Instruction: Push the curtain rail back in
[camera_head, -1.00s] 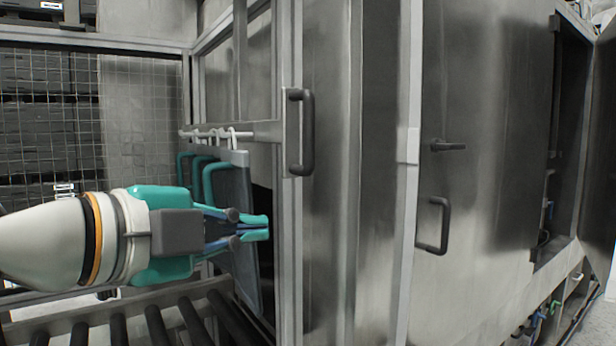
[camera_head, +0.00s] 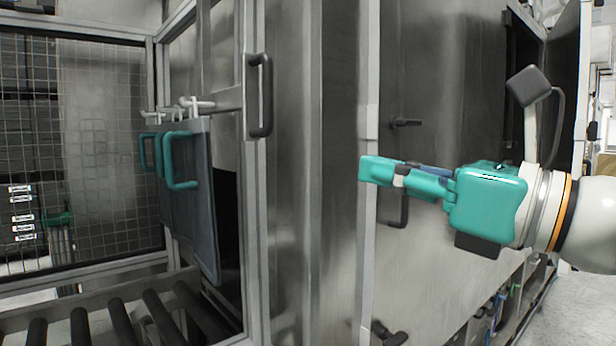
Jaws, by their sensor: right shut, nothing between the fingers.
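The curtain rail (camera_head: 227,98) is a pale metal bar at the left, level with the frame post. A black upright handle (camera_head: 266,95) sits at its right end, beside the post. I cannot tell how far the rail stands out. My right gripper (camera_head: 362,170) comes in from the right, shut and empty, in front of the steel cabinet and well to the right of the rail handle. It is apart from the rail. My left gripper is out of view.
The steel cabinet (camera_head: 440,65) fills the middle, with a black lever (camera_head: 405,123) and a door handle partly hidden behind my right gripper. A roller conveyor (camera_head: 120,320) lies lower left. A wire mesh panel (camera_head: 100,150) stands behind it.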

